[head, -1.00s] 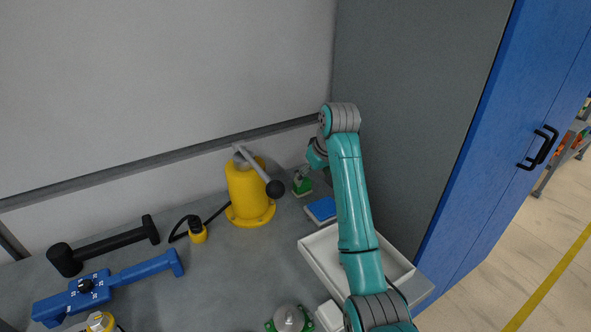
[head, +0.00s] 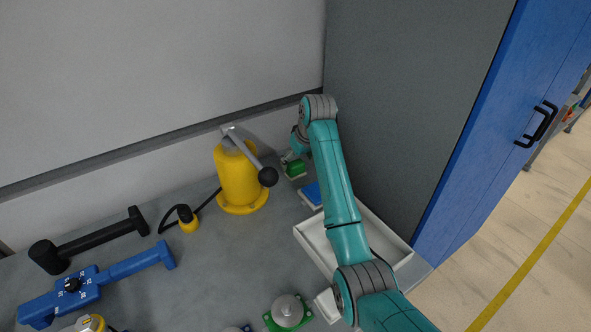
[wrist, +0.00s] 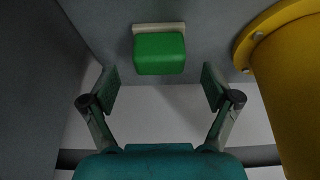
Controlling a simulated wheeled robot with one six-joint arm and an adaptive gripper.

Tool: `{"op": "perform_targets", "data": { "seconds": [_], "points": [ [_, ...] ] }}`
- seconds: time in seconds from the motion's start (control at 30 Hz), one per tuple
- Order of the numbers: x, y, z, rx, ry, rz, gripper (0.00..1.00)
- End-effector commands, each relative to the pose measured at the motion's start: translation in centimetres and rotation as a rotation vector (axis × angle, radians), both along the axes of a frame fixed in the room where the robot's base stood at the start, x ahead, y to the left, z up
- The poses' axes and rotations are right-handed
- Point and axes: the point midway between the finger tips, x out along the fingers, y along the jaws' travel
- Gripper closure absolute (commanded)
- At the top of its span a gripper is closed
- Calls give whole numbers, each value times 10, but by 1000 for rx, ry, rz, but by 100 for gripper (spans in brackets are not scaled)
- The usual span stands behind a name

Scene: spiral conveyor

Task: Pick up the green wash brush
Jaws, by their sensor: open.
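The green wash brush (head: 295,168) stands at the back of the grey bench, between the yellow lever device and the grey cabinet side. In the wrist view the brush (wrist: 159,52) shows a green block with a pale strip along its upper edge. My gripper (head: 288,157) is beside the brush in the head view, partly small and hard to make out there. In the wrist view my gripper (wrist: 159,88) is open and empty. Its two fingers are spread wider than the brush, and the brush lies just beyond the fingertips, roughly centred between them.
The yellow lever device (head: 238,175) stands close to the left of the brush; its base (wrist: 262,40) is at the right in the wrist view. A blue pad (head: 311,194) and a white tray (head: 315,245) lie nearer. The grey cabinet side (head: 400,100) rises to the right.

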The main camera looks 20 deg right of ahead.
Motion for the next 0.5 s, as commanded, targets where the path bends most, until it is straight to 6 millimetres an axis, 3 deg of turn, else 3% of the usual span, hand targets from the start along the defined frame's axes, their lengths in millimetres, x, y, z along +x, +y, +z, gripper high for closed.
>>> {"op": "perform_targets", "data": {
  "seconds": [0.2,0.5],
  "points": [
    [10,2,-23,0,1,0,12],
    [11,3,-26,0,0,1,15]
  ]
}}
